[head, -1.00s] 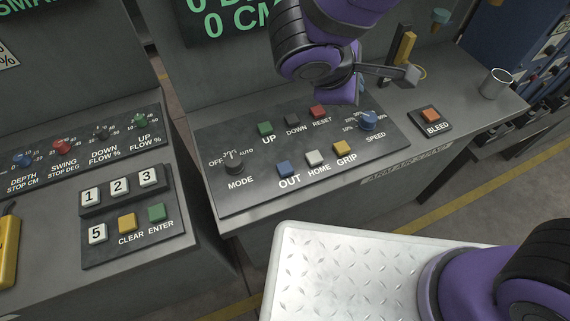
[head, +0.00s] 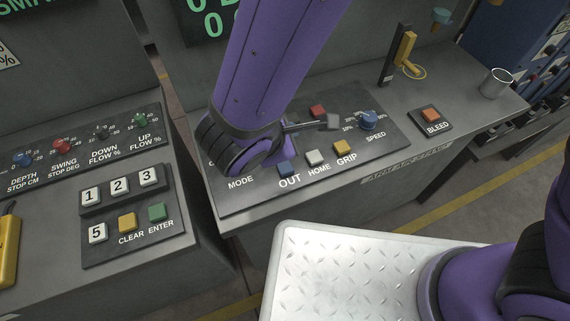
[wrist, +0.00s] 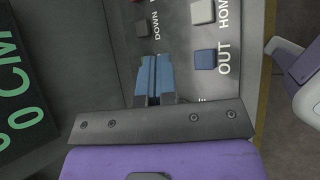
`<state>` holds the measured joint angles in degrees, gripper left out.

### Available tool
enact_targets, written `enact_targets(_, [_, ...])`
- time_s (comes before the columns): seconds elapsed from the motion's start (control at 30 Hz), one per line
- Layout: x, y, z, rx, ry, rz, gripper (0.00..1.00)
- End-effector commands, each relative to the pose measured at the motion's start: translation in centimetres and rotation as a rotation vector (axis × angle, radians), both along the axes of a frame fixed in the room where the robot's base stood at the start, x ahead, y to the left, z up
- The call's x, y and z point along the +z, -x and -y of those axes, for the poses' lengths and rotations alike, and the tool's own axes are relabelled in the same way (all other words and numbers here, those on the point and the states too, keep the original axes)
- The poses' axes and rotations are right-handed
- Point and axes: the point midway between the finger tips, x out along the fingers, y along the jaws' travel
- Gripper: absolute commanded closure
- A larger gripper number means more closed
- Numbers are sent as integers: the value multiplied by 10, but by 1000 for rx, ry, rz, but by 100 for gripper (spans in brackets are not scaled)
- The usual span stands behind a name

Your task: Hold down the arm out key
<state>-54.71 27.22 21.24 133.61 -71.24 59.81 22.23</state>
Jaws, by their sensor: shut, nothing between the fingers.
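The blue OUT key (head: 286,167) is at the front edge of the sloped panel, left of the white HOME key (head: 313,158). In the wrist view the OUT key (wrist: 206,59) is fully visible to the right of my gripper (wrist: 154,62). The gripper's two blue fingers are shut together with nothing between them, over the panel between the OUT key and its back edge. They are apart from the OUT key in that view; their height over the panel is unclear. In the head view my arm hides the fingers, the UP key and the mode knob.
The yellow GRIP key (head: 343,147), red RESET key (head: 317,111) and blue speed knob (head: 368,120) share the panel (head: 385,141). A BLEED button (head: 431,115) and metal cup (head: 497,82) stand right. A keypad (head: 131,215) is at left.

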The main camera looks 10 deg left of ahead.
Motion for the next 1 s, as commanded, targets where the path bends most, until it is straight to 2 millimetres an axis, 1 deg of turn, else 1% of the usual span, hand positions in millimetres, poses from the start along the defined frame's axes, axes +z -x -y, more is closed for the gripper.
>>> enact_targets(0.17, [-10,0,0,0,2,-1,100])
enact_targets(0.5, [-52,0,0,0,3,-3,100])
enact_targets(0.7, [-73,0,0,0,2,-1,100])
enact_targets(0.8, [-81,0,1,-1,2,0,100])
enact_targets(1.0, [-87,0,0,-1,1,0,100])
